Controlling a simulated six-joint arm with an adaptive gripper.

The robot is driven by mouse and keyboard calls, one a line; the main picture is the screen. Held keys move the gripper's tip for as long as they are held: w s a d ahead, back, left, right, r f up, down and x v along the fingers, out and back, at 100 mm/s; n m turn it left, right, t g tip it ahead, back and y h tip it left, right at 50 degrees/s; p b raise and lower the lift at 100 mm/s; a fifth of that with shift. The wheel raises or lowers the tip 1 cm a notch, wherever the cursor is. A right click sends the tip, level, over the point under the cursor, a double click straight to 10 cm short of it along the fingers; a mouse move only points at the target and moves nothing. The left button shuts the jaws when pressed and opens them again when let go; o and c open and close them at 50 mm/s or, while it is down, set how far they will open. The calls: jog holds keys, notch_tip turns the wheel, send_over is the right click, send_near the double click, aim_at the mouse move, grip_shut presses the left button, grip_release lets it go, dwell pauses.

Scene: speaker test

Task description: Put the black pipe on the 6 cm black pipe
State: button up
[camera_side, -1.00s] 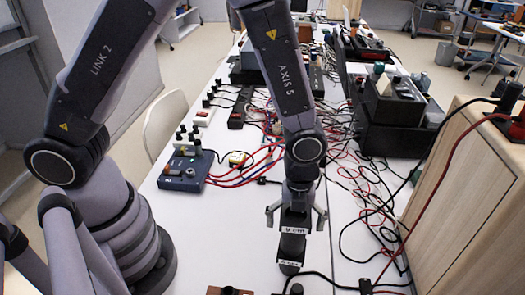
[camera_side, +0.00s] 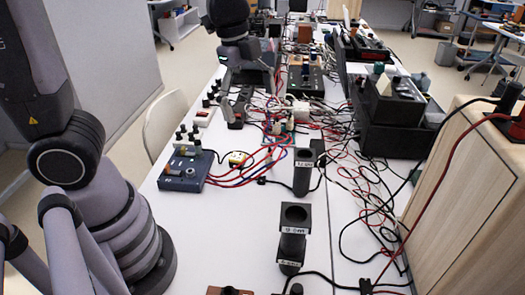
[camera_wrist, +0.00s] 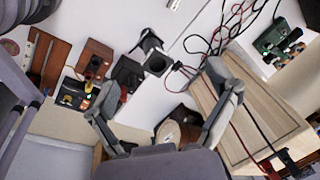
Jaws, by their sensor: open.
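In the side view, a black pipe with a square top rim (camera_side: 296,217) stands upright on a lower black pipe (camera_side: 290,255). Both carry small white labels, hard to read; the lower one seems to say 6 cm. Another, taller black pipe (camera_side: 302,178) stands alone behind them, with a label too. In the wrist view, a black pipe with a round opening (camera_wrist: 156,62) shows beyond my gripper (camera_wrist: 165,78). My gripper's fingers are spread with nothing between them. In the side view it is up and back, well away from the stack.
A blue box with knobs (camera_side: 186,170) stands on the table's left. Red and black cables (camera_side: 355,190) tangle at the right of the pipes. A wooden cabinet (camera_side: 465,200) rises at the right. White tabletop (camera_side: 235,225) is clear left of the stack.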

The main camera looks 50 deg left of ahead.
jog(key=s+a+r+n+t, duration=0.1)
jog(key=s+a+r+n, duration=0.1)
jog(key=s+a+n, duration=0.3)
jog(key=s+a+r+n+t, duration=0.2)
jog(key=s+a+n, duration=0.4)
jog(key=n, duration=0.5)
jog(key=shift+s+r+t+y, duration=0.2)
jog(key=shift+r+t+y, duration=0.15)
jog(key=shift+r, duration=0.45)
